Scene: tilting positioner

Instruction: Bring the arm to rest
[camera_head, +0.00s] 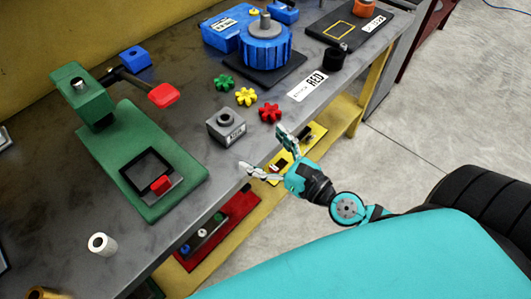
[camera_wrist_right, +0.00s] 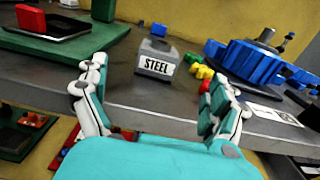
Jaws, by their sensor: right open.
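My right gripper (camera_head: 262,155) is open and empty at the front edge of the grey workbench (camera_head: 225,170). Its two fingers are spread apart, and they also show in the right wrist view (camera_wrist_right: 155,105). A grey block labelled STEEL (camera_wrist_right: 158,60) sits on the bench beyond the fingers, apart from them; in the head view the grey block (camera_head: 226,128) is just left of the gripper. My left gripper is not in view.
A green press (camera_head: 150,165) with a red-tipped lever stands at left. Green, yellow and red star pieces (camera_head: 270,112) lie near the gripper. A blue ribbed round part (camera_head: 262,45) stands behind. Lower shelf trays (camera_head: 215,235) sit under the bench. Open floor (camera_head: 440,110) lies right.

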